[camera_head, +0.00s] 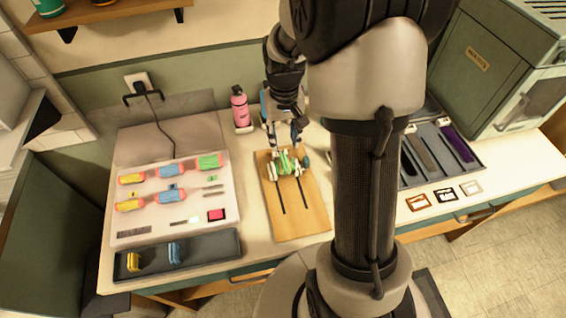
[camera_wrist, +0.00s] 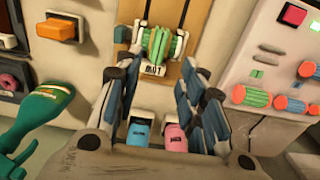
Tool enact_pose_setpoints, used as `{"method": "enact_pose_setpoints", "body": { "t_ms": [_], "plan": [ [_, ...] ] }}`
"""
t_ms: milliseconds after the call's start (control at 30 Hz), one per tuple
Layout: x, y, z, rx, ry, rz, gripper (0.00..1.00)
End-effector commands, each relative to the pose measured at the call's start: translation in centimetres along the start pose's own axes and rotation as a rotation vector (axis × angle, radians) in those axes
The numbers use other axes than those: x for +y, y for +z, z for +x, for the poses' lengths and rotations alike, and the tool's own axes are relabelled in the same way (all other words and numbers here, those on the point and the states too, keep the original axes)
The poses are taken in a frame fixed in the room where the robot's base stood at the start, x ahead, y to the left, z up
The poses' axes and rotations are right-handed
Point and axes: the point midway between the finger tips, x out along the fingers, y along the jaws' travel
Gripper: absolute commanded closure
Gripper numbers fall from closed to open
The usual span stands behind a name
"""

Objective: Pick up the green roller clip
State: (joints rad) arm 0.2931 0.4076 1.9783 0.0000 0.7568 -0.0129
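A green clip (camera_head: 285,164) sits on the wooden board, with pale round parts on both sides of it. It also shows in the wrist view (camera_wrist: 158,43), top centre, above a small white label. My gripper (camera_head: 283,136) is at the far end of the board, close to the clip, and partly hides it. In the wrist view my gripper (camera_wrist: 160,78) is open, with nothing between its fingers. The clip lies beyond the fingertips, roughly in line with the gap. A green roller (camera_head: 209,161) with orange ends lies on the white panel at left.
The wooden board (camera_head: 300,221) has two dark slots. A dark tray (camera_head: 211,249) at front left holds a yellow clip (camera_head: 133,262) and a blue clip (camera_head: 175,252). A pink bottle (camera_head: 240,107) stands behind the board's left side. A green cabinet (camera_head: 478,85) stands at right.

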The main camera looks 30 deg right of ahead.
Motion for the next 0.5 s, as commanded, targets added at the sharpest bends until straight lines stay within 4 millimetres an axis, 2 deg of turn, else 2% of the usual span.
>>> {"method": "enact_pose_setpoints", "body": {
  "t_ms": [33, 133, 367, 500],
  "plan": [
    [0.0, 0.0, 1.4, -0.002, 0.000, 0.000, 0.63],
    [0.0, 0.0, 2.8, -0.001, 0.000, 0.000, 0.63],
    [0.0, 0.0, 4.0, 0.001, 0.000, 0.000, 0.63],
    [0.1, 0.1, 5.5, -0.002, 0.000, 0.000, 0.63]
  ]
}}
